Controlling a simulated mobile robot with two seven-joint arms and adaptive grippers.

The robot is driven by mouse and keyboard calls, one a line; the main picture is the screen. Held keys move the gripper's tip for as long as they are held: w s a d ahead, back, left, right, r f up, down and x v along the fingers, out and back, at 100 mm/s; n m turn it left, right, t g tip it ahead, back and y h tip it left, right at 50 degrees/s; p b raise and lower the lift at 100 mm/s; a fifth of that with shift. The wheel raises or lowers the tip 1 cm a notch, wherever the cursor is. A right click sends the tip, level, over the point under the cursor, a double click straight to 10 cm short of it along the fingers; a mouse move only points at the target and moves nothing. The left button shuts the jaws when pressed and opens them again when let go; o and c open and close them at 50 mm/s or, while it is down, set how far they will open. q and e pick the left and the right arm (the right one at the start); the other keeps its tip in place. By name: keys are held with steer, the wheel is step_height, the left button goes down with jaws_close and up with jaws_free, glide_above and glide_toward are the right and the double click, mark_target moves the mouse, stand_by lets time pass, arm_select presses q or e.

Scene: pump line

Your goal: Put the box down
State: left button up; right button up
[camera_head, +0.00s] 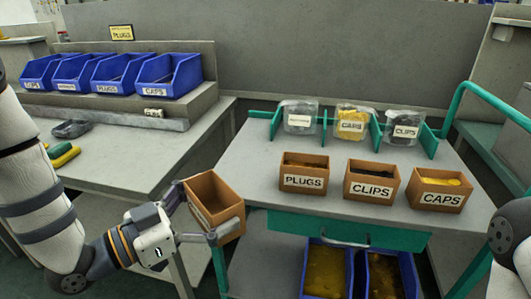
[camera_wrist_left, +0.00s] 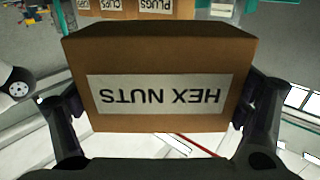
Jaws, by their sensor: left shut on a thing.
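My left gripper (camera_head: 196,216) is shut on a brown open-topped box (camera_head: 213,197). The box is tilted and held in the air in front of the gap between the left bench and the cart. In the left wrist view the box (camera_wrist_left: 160,80) carries a label reading HEX NUTS, upside down, with a finger on each side. In the head view I see no contents in the part of its inside that shows. The grey cart top (camera_head: 262,178) lies to the right of the box, with bare room at its left end. My right gripper is not in view.
Brown boxes labelled PLUGS (camera_head: 303,174), CLIPS (camera_head: 371,182) and CAPS (camera_head: 440,190) stand in a row on the cart. Clear bags (camera_head: 299,115) stand behind them between green dividers. Blue bins (camera_head: 168,76) sit on the left bench (camera_head: 110,161).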

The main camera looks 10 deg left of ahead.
arm_select(q)
steer(key=shift+w+a+r+n+t+y, duration=0.2)
steer(key=shift+w+r+n+t+y, duration=0.6)
steer(key=shift+r+n+y, duration=0.75)
steer(key=shift+w+a+r+n+t+y, duration=0.2)
steer(key=shift+w+r+n+t+y, duration=0.6)
steer(key=shift+r+y, duration=0.9)
steer(key=shift+w+a+r+n+t+y, duration=0.2)
steer(key=shift+w+r+n+t+y, duration=0.65)
steer(key=shift+y, duration=1.2)
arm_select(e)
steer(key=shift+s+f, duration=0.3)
arm_select(q)
steer(key=shift+r+n+g, duration=0.25)
steer(key=shift+r+n, duration=0.05)
steer(key=shift+n, duration=0.2)
